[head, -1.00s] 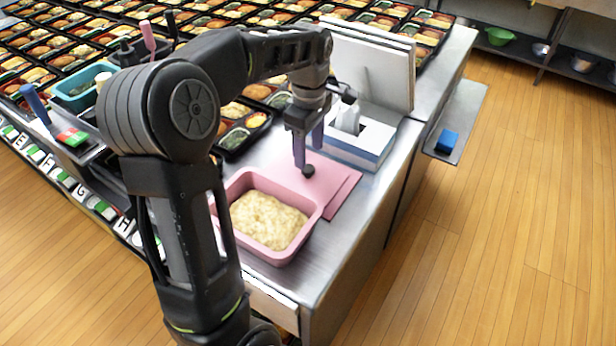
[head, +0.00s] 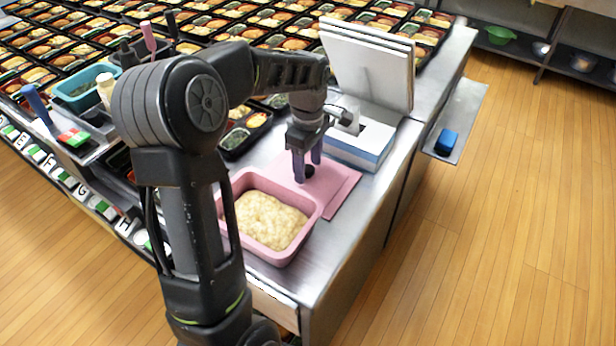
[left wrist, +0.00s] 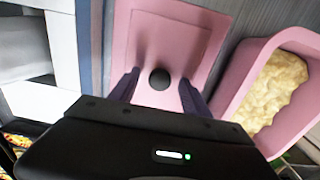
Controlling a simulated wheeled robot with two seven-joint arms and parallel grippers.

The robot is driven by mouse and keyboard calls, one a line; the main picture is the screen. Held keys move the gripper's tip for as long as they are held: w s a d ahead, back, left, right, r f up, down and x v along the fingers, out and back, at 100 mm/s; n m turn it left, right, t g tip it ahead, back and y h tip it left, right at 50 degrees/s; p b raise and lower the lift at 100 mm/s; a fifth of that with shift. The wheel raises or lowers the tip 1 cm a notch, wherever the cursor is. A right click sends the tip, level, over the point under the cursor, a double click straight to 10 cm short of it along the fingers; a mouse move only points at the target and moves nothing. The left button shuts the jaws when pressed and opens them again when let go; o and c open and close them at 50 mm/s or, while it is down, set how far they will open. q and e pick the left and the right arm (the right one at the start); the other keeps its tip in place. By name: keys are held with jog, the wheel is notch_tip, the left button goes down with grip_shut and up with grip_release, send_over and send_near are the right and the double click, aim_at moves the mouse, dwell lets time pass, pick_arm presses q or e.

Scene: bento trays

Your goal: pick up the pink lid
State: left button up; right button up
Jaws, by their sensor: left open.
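The pink lid (head: 341,187) lies flat on the steel counter, with a dark round knob (left wrist: 159,79) at its middle. My left gripper (head: 307,172) points down over the lid. Its purple fingers (left wrist: 160,92) are open, one on each side of the knob and apart from it in the left wrist view. I cannot tell whether the fingertips touch the lid. A pink container (head: 236,190) filled with pale food stands beside the lid; it also shows in the left wrist view (left wrist: 232,105). My right gripper is not in view.
A white and blue box (head: 375,147) and upright white boards (head: 370,62) stand just behind the lid. Many filled bento trays (head: 232,140) cover the counter to the left and back. Bare counter (head: 330,240) lies in front.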

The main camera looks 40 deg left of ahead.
aim_at(308, 168)
pick_arm(q)
jog(key=shift+c, duration=0.4)
grip_shut()
jog(key=shift+r, duration=0.15)
notch_tip(308, 168, up, 10)
dwell(0.6)
dwell(0.5)
